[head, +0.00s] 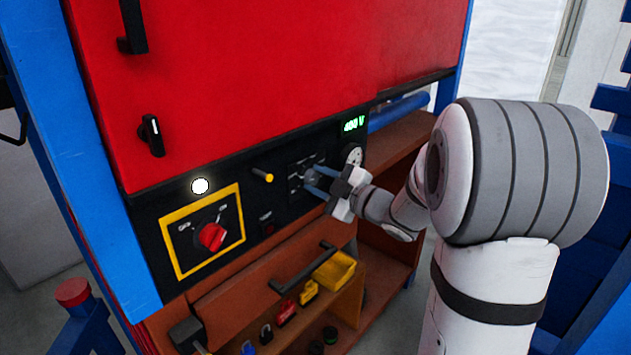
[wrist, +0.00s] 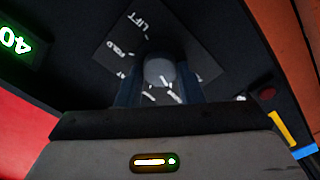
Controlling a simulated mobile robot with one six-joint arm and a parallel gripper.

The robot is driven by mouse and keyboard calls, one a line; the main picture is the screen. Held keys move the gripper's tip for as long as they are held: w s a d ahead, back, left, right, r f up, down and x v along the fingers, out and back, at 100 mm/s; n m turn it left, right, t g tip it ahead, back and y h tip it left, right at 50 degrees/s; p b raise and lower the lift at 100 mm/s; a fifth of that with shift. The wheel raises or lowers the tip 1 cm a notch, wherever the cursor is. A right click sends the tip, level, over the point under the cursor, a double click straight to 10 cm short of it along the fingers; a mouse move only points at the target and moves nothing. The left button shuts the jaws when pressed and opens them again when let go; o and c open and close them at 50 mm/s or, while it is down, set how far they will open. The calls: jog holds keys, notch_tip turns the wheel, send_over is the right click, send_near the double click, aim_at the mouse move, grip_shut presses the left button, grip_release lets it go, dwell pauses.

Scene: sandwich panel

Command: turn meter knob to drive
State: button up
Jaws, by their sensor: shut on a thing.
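The meter knob (wrist: 160,70) is a round grey knob on a dark label plate (wrist: 122,30) in the wrist view. The words LIFT and FOLD show beside it; other marks are partly covered, and I cannot read DRIVE. My gripper (head: 314,180) reaches the panel from the right in the head view. Its two blue fingers are shut on the knob, one on each side, as the wrist view also shows.
A green voltage display (head: 354,124) and a round gauge (head: 354,155) sit right of the plate. A yellow-tipped lever (head: 264,175) and a red rotary switch (head: 212,236) on a yellow plate are to the left. A shelf with tools (head: 310,292) lies below.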

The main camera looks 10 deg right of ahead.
jog(key=shift+f+m, duration=0.35)
jog(key=shift+m, duration=0.15)
jog(key=o, duration=0.8)
jog(key=shift+d, duration=0.15)
jog(key=shift+o, duration=0.8)
jog(key=shift+r, duration=0.2)
jog(key=b+v, duration=0.1)
jog(key=v, duration=0.6)
jog(key=shift+s+d, duration=0.2)
jog(key=shift+s, duration=0.15)
